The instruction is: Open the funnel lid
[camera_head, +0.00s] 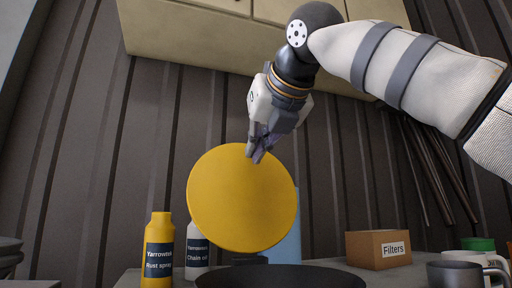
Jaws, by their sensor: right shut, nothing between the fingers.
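The yellow round funnel lid (242,200) stands tilted up in the middle of the head view, its flat face toward me. Below it is a dark round rim (290,277), which looks like the funnel's top; only its upper part shows at the bottom edge. My right gripper (257,157) comes down from above and is shut and empty. Its fingertips are at the lid's upper edge; I cannot tell whether they touch it. My left gripper is not in view.
A yellow rust spray bottle (158,250) and a white chain oil bottle (197,247) stand left of the lid. A Filters box (378,249) and mugs (455,272) stand right. A blue object (287,243) is partly hidden behind the lid. A cabinet (200,38) hangs above.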

